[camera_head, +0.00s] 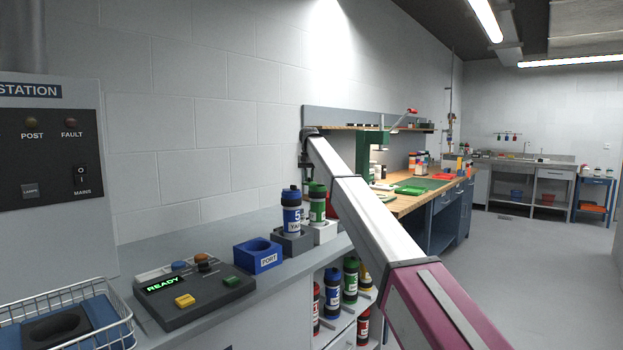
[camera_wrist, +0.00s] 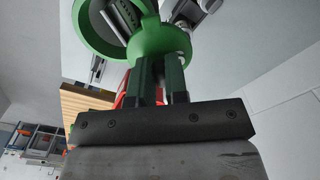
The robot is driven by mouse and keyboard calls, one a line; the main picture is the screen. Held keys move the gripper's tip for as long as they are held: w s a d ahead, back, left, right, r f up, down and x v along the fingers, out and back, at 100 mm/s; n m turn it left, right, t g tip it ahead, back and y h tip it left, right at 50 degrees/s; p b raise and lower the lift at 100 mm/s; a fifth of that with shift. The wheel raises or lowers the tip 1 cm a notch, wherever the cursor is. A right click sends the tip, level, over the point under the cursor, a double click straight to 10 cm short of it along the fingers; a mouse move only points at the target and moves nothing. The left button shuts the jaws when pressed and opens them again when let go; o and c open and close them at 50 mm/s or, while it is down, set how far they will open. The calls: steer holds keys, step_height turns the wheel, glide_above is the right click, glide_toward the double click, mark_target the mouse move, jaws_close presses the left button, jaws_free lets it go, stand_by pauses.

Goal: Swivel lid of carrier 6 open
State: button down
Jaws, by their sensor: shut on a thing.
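A green carrier (camera_head: 317,204) stands upright in a white block (camera_head: 324,232) on the counter; I cannot read its number, so I cannot confirm it is carrier 6. My gripper (camera_wrist: 160,64) is shut on a green part at the carrier's top, seemingly its lid (camera_wrist: 163,38). A round green ring (camera_wrist: 82,38) with a hollow, grey-looking inside lies beside that part in the wrist view; I cannot tell whether it is the lid or the carrier's mouth. In the head view my arm reaches above the green carrier, and the fingertips are not clear there.
A blue carrier marked 5 (camera_head: 292,214) stands close to the left in a grey block (camera_head: 292,243). A blue PORT block (camera_head: 258,258), a control box reading READY (camera_head: 190,294) and a wire basket (camera_head: 75,296) are farther left. Several carriers (camera_head: 350,280) sit on the shelf below.

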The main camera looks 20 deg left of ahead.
steer(key=n, duration=0.1)
steer(key=a+n, duration=0.1)
steer(key=n, duration=0.1)
steer(key=s+n, duration=0.1)
steer(key=n, duration=0.1)
steer(key=shift+a, duration=0.35)
steer(key=shift+s+a+n, duration=0.2)
steer(key=shift+s+n, duration=0.15)
steer(key=shift+n, duration=0.8)
steer(key=shift+s+a+n, duration=0.15)
steer(key=shift+s+n, duration=0.15)
steer(key=shift+n, duration=0.85)
steer(key=c, duration=1.1)
jaws_free()
